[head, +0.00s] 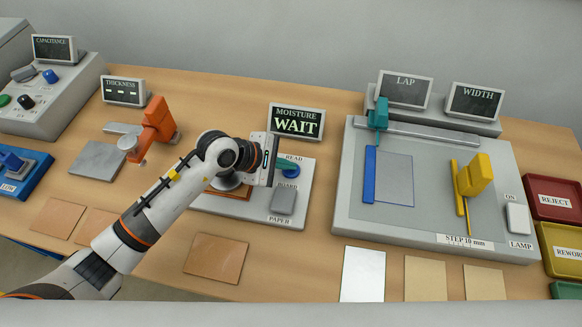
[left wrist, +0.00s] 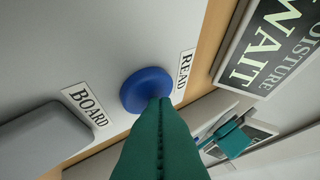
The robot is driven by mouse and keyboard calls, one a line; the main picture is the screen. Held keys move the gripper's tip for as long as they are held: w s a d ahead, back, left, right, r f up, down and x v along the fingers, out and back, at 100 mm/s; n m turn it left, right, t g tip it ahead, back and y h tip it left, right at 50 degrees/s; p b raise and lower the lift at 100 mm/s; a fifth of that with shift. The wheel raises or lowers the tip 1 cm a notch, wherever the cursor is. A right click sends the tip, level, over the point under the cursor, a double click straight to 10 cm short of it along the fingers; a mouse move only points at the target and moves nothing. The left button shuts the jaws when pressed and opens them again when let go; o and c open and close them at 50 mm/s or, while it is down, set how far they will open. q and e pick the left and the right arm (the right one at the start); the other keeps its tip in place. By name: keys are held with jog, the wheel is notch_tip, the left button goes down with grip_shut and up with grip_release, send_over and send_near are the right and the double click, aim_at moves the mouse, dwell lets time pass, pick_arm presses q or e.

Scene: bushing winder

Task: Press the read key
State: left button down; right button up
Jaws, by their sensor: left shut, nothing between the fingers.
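The read key is a round blue button on the grey moisture meter plate. It shows in the left wrist view (left wrist: 143,90) beside the READ label (left wrist: 184,74), and in the head view (head: 294,172) it is partly hidden by my gripper. My left gripper (head: 286,170) is shut and empty, its green fingertips at the key. In the left wrist view the fingers (left wrist: 160,110) overlap the key's lower edge; I cannot tell how far it is pressed. The moisture display (head: 296,122) reads WAIT. My right gripper is not in view.
A grey BOARD/PAPER switch (head: 283,201) sits just below the key. An orange-handled thickness gauge (head: 157,122) stands left. The lap and width station (head: 340,215) is at right. Brown board pieces (head: 216,258) and a white sheet (head: 362,275) lie in front.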

aim_at(286, 172)
pick_arm(q)
jog(key=shift+f, duration=0.15)
dwell(0.3)
jog(key=shift+r+p, duration=0.35)
jog(key=shift+r, duration=0.5)
jog(key=shift+r+p, duration=1.45)
jog(key=shift+r, duration=1.1)
jog(key=shift+f, duration=0.1)
